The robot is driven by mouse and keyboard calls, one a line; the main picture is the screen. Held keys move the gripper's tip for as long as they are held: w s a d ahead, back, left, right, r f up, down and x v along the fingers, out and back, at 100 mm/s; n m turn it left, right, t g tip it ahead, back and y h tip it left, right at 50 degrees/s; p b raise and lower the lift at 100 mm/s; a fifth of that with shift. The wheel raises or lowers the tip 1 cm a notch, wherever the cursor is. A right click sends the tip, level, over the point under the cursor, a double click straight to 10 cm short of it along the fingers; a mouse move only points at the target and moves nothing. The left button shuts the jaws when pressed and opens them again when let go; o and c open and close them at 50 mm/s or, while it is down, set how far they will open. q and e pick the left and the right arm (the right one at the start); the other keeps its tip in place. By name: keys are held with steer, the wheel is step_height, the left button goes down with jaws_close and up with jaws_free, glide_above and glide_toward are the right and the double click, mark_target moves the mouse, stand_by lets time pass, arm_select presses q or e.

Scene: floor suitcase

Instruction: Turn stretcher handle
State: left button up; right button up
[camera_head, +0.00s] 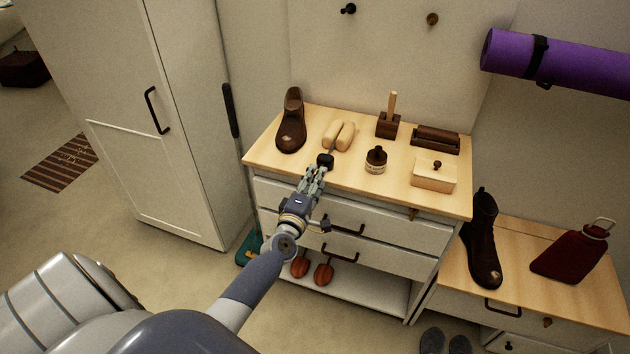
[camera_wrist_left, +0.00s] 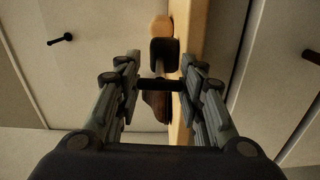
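The shoe stretcher (camera_head: 339,135) is a pair of pale wooden halves lying on the dresser top. Its dark handle (camera_head: 325,160) points toward the front edge. My left gripper (camera_head: 321,168) reaches in from the front at that handle. In the left wrist view, a dark bar (camera_wrist_left: 161,85), which looks like the handle, spans the gap between the two fingers (camera_wrist_left: 160,84) and appears to touch both. The fingers are partly closed. The far side of the grip is hidden. My right gripper does not show.
A brown shoe (camera_head: 291,122) stands left of the stretcher. A dark bottle (camera_head: 376,161), a brush holder (camera_head: 387,125), a dark brush (camera_head: 436,139) and a wooden box (camera_head: 434,175) stand to the right.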

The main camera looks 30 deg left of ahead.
arm_select(q)
steer(key=o, duration=0.3)
steer(key=v, duration=1.2)
steer(key=shift+f, duration=0.1)
steer(key=s+d+f+m+g+h, duration=0.25)
steer(key=s+f+m, duration=0.2)
steer(key=f, duration=0.65)
steer(key=s+d+f+m+g+h, duration=0.1)
steer(key=s+d+f+m+g, duration=0.3)
steer(key=f, duration=0.7)
steer(key=s+d+f+m+g+h, duration=0.1)
steer(key=s+d+f+m+g, duration=0.25)
steer(key=f, duration=0.75)
steer(key=s+f+m+g, duration=0.3)
steer(key=s+f+m, duration=0.2)
steer(key=s, duration=0.9)
steer(key=s+d+f+m+g, duration=0.1)
steer(key=s+f+m+g, duration=0.2)
steer(key=s+f, duration=0.7)
steer(key=s+m, duration=0.2)
steer(key=s, duration=0.3)
